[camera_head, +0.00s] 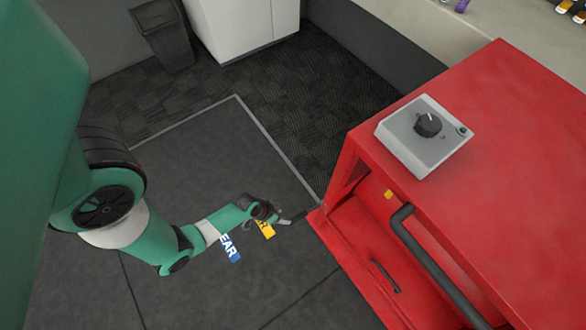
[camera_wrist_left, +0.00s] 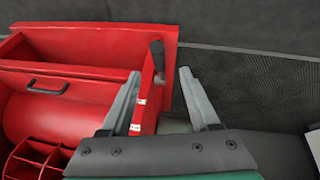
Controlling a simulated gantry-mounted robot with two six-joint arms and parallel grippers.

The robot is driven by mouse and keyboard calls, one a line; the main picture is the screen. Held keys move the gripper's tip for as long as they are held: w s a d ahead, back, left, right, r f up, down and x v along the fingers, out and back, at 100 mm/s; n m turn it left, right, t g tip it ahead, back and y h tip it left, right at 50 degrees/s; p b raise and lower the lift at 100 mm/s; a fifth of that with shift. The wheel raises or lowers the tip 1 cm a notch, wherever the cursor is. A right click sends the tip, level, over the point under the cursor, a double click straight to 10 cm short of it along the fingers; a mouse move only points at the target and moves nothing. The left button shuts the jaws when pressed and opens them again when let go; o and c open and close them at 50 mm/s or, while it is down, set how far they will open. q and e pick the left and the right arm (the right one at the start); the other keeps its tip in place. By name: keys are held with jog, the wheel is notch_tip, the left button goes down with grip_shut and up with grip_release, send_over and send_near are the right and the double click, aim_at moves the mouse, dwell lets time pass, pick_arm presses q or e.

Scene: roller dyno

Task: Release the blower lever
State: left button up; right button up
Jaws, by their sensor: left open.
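The blower lever appears as a short dark handle (camera_wrist_left: 157,48) at the top of a narrow red plate in the left wrist view. It lies between the lines of my left gripper's (camera_wrist_left: 158,92) two grey fingers, which are spread apart with nothing clamped. I cannot tell how far the handle is from the fingertips. In the head view, my left gripper (camera_head: 279,219) is beside the left edge of the red machine (camera_head: 490,130). A thin dark piece (camera_head: 300,215) shows between them. My right gripper is in neither view.
A grey control box (camera_head: 425,135) with a black knob (camera_head: 428,125) sits on the red top. A thick dark bar (camera_head: 435,265) and a smaller handle (camera_head: 385,275) are on the machine's near side. Dark floor left of the machine is open; a bin (camera_head: 163,38) stands at the back.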

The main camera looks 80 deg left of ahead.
aim_at(293, 219)
pick_arm(q)
jog(key=b+x, duration=0.2)
jog(key=x, duration=0.2)
jog(key=b+x, duration=0.6)
jog(key=x, duration=0.1)
jog(key=shift+w+d+f, duration=0.15)
jog(key=shift+d+f, duration=0.1)
jog(key=shift+f, duration=0.05)
jog(key=shift+c, duration=0.4)
grip_shut()
jog(key=shift+r, duration=0.1)
dwell(0.4)
